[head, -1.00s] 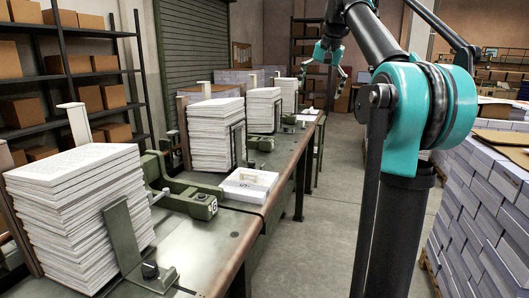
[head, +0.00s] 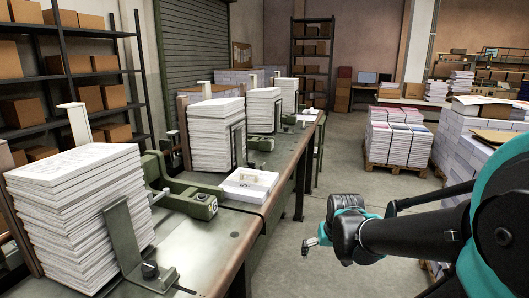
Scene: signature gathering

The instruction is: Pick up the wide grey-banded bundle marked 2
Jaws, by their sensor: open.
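I cannot make out a wide grey band or a mark 2 on anything in the head view. A low white bundle (head: 249,185) lies flat on the long bench, with a small pale piece on top and a dark mark too small to read. My gripper (head: 311,243) is in front of the bench's right edge, over the floor, to the right of and lower in the picture than the white bundle. It is open and apart from everything; my wrist hides part of it.
Tall paper stacks (head: 75,205) (head: 216,133) stand on the bench (head: 225,222) in green metal holders. A pallet of bundles (head: 398,137) and a large block of bundles (head: 461,140) stand at the right. The aisle floor (head: 335,165) is clear.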

